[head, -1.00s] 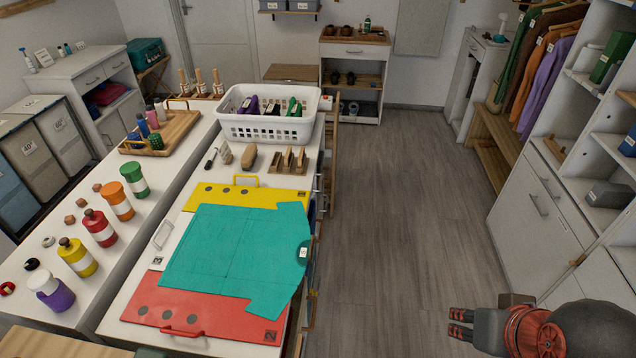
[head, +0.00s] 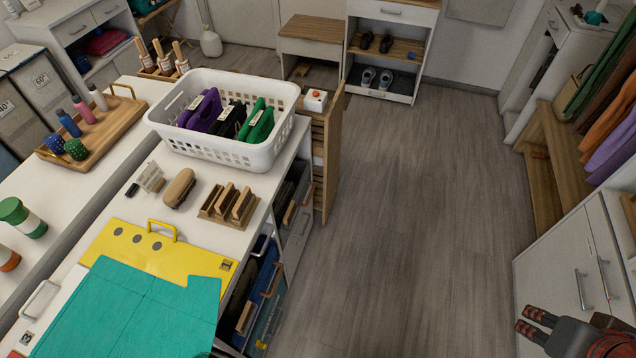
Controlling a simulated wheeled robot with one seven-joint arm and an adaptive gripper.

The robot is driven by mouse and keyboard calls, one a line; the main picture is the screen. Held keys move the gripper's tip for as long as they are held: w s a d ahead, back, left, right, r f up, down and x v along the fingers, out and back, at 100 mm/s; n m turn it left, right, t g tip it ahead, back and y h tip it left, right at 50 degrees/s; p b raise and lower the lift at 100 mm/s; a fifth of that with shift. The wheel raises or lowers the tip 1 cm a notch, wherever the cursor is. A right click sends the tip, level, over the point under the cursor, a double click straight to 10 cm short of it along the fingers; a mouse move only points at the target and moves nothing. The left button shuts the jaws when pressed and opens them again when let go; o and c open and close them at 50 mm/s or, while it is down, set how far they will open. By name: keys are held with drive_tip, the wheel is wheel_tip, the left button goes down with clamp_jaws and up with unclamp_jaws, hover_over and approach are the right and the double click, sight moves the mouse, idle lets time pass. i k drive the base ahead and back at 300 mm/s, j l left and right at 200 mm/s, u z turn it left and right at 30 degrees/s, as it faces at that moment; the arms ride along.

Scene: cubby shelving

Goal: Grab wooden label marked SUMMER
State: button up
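Several upright wooden pieces stand in a small wooden rack (head: 213,215) on the white counter, in front of the basket. They could be labels, but no SUMMER marking can be read on them at this size. My gripper (head: 526,322) is at the lower right edge, over the floor and in front of the white cabinet. Its two dark fingers are apart with nothing between them. It is far to the right of the rack and touches nothing that I can see.
A white basket (head: 222,155) with purple, black and green items stands behind the rack. A brown brush (head: 179,188), a yellow folding board (head: 150,254) and teal cloth (head: 130,312) lie nearby. Cubbies (head: 262,290) open below the counter's right side. The grey floor (head: 410,210) is clear.

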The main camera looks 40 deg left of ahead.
sight(288, 215)
drive_tip(key=i+u, duration=0.1)
drive_tip(key=i, duration=0.95)
drive_tip(key=i+l, duration=0.2)
drive_tip(key=i, duration=0.8)
drive_tip(key=u, duration=0.45)
drive_tip(key=i+u, duration=0.1)
drive_tip(key=u, duration=0.75)
drive_tip(key=l+u, duration=0.1)
drive_tip(key=u, duration=0.35)
drive_tip(key=i+u, duration=0.1)
drive_tip(key=u, duration=2.7)
